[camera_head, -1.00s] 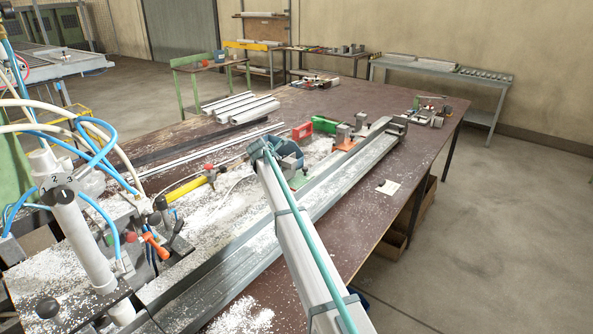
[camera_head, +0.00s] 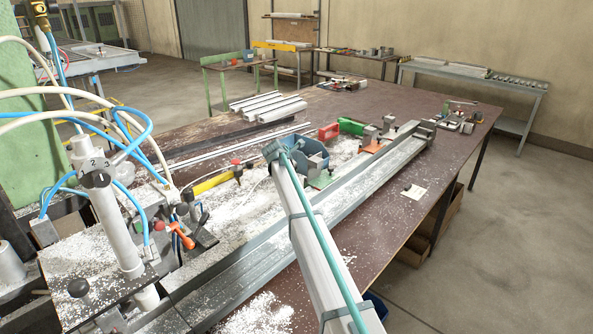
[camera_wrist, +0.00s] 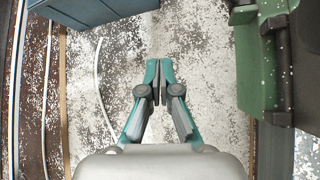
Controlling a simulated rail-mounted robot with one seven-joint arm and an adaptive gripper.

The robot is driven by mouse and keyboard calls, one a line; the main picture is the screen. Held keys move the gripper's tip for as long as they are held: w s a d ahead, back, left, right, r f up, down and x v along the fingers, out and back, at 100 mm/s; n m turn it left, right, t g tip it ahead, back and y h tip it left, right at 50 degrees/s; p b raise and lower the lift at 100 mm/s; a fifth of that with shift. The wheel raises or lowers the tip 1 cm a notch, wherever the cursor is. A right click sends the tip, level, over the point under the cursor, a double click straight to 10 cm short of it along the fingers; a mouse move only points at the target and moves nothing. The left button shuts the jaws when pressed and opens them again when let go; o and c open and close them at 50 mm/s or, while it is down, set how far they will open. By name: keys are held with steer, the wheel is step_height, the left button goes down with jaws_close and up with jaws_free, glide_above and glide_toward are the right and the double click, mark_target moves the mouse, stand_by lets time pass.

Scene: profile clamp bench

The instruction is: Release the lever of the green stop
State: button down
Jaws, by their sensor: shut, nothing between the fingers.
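The green stop shows in the head view as a green base (camera_head: 322,181) with a grey block on it, just right of my arm's end, beside the long metal profile rail. In the wrist view a green part with a darker green piece, likely the same stop (camera_wrist: 245,62), stands at the upper right, apart from my fingers. I cannot clearly make out its lever. My gripper (camera_wrist: 159,68) is shut and empty, its teal fingertips together above the chip-strewn bench. In the head view my arm hides the gripper.
A blue housing (camera_head: 309,150) stands close to my arm's end; it also shows at the upper left in the wrist view (camera_wrist: 95,10). A red block (camera_head: 328,131), a green block (camera_head: 351,127) and an orange base (camera_head: 376,147) stand beyond. The bench's right side is mostly clear.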

steer(key=s+r+b, duration=0.1)
steer(key=s+r, duration=0.2)
steer(key=s, duration=0.3)
steer(key=shift+r, duration=0.1)
